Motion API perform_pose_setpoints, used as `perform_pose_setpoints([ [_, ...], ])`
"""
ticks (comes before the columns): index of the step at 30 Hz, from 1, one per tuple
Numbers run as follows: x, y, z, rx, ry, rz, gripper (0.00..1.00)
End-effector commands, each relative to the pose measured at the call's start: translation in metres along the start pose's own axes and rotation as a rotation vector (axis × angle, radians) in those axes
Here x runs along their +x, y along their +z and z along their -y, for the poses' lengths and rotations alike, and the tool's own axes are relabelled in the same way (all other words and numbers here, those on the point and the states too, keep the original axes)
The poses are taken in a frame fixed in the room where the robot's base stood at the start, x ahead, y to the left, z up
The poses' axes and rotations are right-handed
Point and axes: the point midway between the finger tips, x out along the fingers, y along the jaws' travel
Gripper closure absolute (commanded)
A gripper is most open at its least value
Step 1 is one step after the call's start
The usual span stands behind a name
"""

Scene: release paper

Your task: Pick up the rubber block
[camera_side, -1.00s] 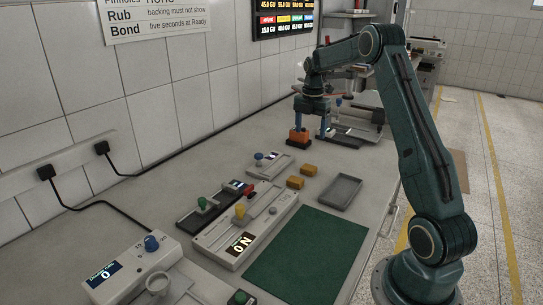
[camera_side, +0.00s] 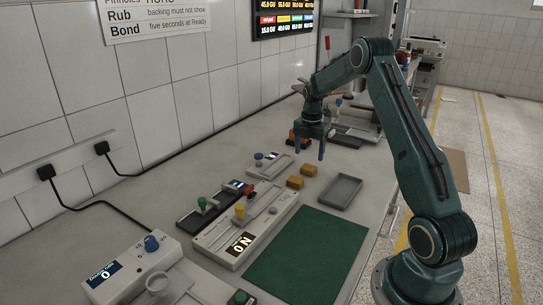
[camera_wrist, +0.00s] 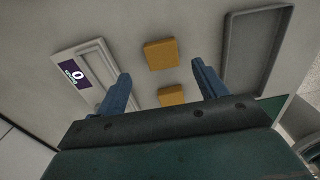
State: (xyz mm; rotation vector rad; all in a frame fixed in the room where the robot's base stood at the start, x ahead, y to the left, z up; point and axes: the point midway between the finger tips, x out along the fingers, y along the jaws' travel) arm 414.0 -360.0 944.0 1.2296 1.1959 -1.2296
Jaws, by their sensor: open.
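Two plain yellow-orange blocks lie on the bench in the side view, a nearer one (camera_side: 295,182) and a farther one (camera_side: 308,170). An orange and black block (camera_side: 293,139) stands farther back, partly hidden behind my gripper. I cannot tell for sure which is the rubber block. My gripper (camera_side: 312,151) is open and empty, above the bench, a little beyond the plain blocks. In the wrist view, the two plain blocks, one upper (camera_wrist: 160,54) and one lower (camera_wrist: 171,96), show between the spread fingers (camera_wrist: 161,70), apart from them.
A shallow grey tray (camera_side: 342,191) lies right of the plain blocks. A small device with a blue knob (camera_side: 259,156) stands left of them. A long device with a yellow knob (camera_side: 240,210) and a green mat (camera_side: 307,252) are nearer the camera.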

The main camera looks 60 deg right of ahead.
Motion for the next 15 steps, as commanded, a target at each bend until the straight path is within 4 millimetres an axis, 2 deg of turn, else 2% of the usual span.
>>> perform_pose_setpoints([
  [10,0.007,0.000,0.001,0.000,-0.001,-0.001,0.29],
  [15,0.021,-0.001,0.002,0.000,-0.002,-0.002,0.29],
])
